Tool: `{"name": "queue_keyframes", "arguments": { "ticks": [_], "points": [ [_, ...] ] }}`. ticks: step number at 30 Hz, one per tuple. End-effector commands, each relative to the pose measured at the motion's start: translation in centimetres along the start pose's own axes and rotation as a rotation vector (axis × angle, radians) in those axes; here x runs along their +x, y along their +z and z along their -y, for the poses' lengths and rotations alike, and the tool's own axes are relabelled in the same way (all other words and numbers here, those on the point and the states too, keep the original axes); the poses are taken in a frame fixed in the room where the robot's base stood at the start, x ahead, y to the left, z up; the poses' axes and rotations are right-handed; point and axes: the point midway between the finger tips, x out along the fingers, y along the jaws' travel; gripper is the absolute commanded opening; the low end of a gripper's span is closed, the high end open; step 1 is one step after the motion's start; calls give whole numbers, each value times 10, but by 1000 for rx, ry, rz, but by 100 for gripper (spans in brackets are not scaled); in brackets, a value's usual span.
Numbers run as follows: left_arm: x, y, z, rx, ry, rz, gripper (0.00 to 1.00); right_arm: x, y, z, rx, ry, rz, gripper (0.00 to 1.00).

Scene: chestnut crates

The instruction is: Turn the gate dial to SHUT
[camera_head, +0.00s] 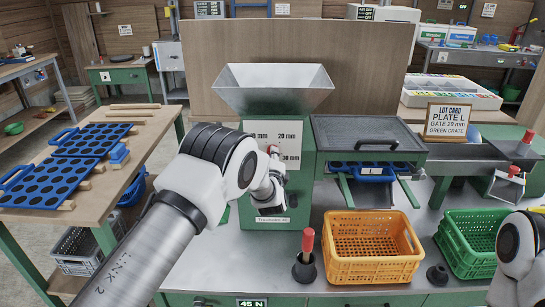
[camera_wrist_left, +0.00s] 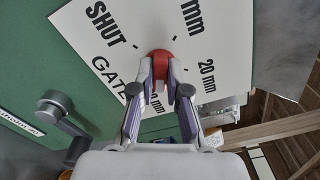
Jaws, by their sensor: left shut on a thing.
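The gate dial's white plate (camera_head: 284,128) is on the front of the green machine (camera_head: 302,185), below its grey hopper (camera_head: 274,88). In the left wrist view the plate (camera_wrist_left: 222,35) carries SHUT, GATE and millimetre marks around a red knob (camera_wrist_left: 160,57). My left gripper (camera_wrist_left: 159,85) is shut on the red knob, one finger on each side. I cannot tell which mark the knob points to. In the head view my left gripper (camera_head: 273,170) hides much of the plate. My right arm shows at the right edge; its gripper is out of frame.
An orange crate (camera_head: 374,271) and a green crate (camera_head: 468,262) stand on the bench before the machine. A red-handled tool (camera_head: 306,252) stands beside the orange crate. A crank (camera_wrist_left: 62,112) sits close below the plate. A lot card (camera_head: 447,120) stands behind.

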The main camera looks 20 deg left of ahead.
Motion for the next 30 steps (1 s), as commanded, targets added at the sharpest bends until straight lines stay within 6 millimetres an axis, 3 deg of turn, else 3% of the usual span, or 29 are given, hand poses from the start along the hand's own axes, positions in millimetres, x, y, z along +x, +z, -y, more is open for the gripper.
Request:
{"name": "queue_keyframes", "arguments": {
  "ticks": [30],
  "points": [
    [2,2,4,-903,-14,2,0,40,0,0,0,0,0,40]
  ]
}}
